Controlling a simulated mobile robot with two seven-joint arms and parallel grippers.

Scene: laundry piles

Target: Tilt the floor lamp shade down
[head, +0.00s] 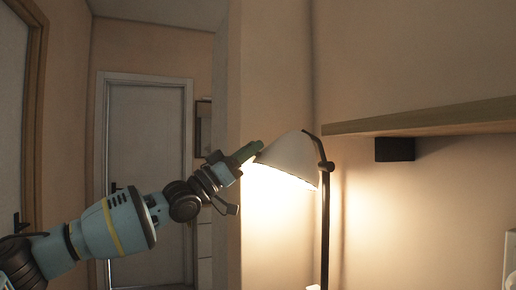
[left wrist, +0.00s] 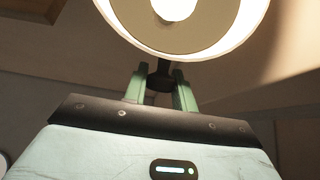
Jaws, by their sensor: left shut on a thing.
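The floor lamp has a white shade (head: 290,155) on a thin dark pole (head: 325,225). The shade is lit, and its opening faces down and to the left. My left gripper (head: 254,149) reaches up from the lower left, its green fingers at the shade's left edge, shut on the shade. In the left wrist view, the lit inside of the shade (left wrist: 152,32) and its bulb (left wrist: 174,6) sit just above my fingers (left wrist: 161,76). A dark lamp part shows between the fingers; the exact contact is hidden. My right gripper is out of view.
A wooden shelf (head: 430,118) with a black block (head: 395,149) under it is on the wall right of the lamp. A wall corner stands close behind the shade. A closed door (head: 147,160) is further back on the left.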

